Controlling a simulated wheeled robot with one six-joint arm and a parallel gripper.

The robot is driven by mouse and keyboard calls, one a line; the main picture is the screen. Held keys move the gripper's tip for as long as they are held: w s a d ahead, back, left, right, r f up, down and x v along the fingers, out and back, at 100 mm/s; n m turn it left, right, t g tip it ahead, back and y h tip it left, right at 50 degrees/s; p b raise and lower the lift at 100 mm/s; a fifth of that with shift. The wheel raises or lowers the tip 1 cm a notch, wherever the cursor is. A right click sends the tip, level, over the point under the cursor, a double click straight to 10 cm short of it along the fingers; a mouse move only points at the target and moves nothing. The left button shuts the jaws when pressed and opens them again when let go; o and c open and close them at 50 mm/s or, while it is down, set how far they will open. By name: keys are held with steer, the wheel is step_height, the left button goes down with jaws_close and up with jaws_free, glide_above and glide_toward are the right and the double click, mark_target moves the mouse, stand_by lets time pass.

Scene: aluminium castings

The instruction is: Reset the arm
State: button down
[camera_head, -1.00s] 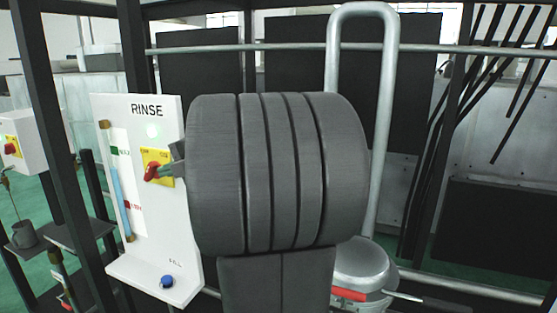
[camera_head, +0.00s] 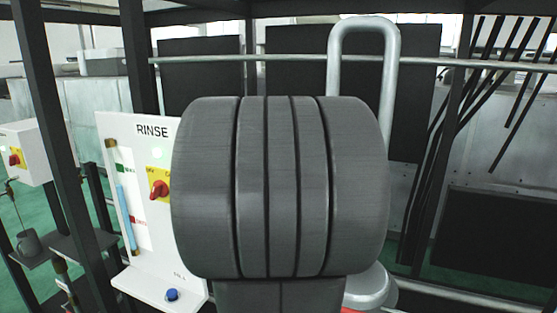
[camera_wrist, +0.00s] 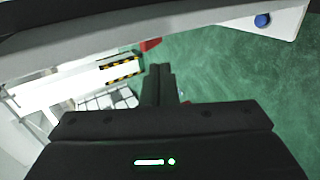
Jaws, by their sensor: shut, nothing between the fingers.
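My gripper (camera_wrist: 160,72) shows in the wrist view with its dark fingers together and nothing between them, over the green floor. In the head view my large grey arm link fills the middle and hides the gripper. The white RINSE panel (camera_head: 188,291) stands left of my arm, its right part covered by the arm. Its red knob on a yellow plate (camera_head: 160,190) shows clear at the arm's left edge. The fingers are apart from the panel in the wrist view.
A blue button (camera_head: 172,295) sits on the panel's lower ledge; it also shows in the wrist view (camera_wrist: 262,20). A bent metal pipe (camera_head: 391,75) rises behind my arm. A dark frame post (camera_head: 50,130) stands at left. Green floor is open below the fingers.

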stand_by(0.3)
steer(key=shift+y, duration=0.5)
steer(key=b+x, duration=0.1)
steer(key=x, duration=0.1)
steer(key=f+b+x, duration=0.1)
steer(key=b+x, duration=0.1)
steer(key=x, duration=0.1)
steer(key=shift+s+d, duration=0.1)
steer(key=shift+d, duration=0.1)
